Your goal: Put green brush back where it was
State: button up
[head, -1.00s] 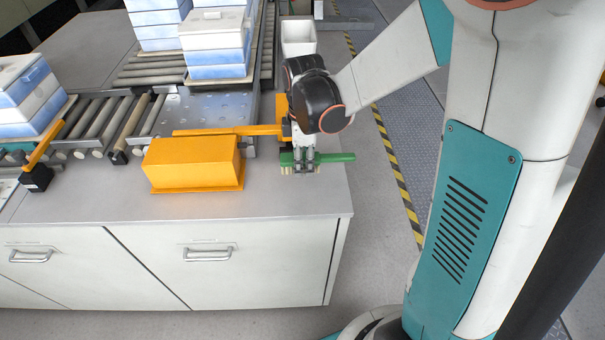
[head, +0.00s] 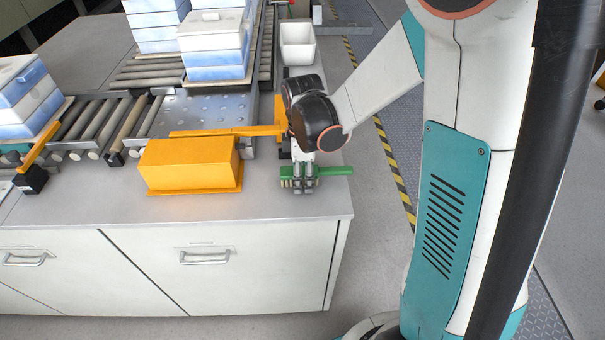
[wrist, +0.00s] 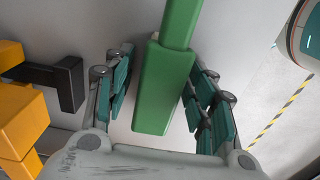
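The green brush (head: 334,171) lies near the right end of the grey counter, its handle pointing right and its pale bristles facing down. My gripper (head: 303,188) is over the brush's block, with fingers on either side. In the wrist view the green block (wrist: 163,88) sits between the finger pads of my gripper (wrist: 163,80). A gap shows left of the block, and the right pads are close beside it, so the fingers look open around it. The bristles appear at or very near the counter top; exact contact is hard to tell.
An orange box (head: 190,166) stands left of my gripper on the counter (head: 95,205). An orange bar (head: 228,131) and bracket are behind it. A white bin (head: 298,44) and stacked blue-white boxes (head: 214,45) are farther back. The counter's right edge is close to the brush handle.

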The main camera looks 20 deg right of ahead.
notch_tip(320, 180, up, 12)
jog(key=p, duration=0.4)
jog(key=s+r+m+t, duration=0.7)
jog(key=s+r+m, duration=0.2)
jog(key=s+m, duration=0.5)
jog(key=shift+s+a+r, duration=0.3)
jog(key=shift+s+a, duration=0.05)
jog(key=shift+a, duration=0.05)
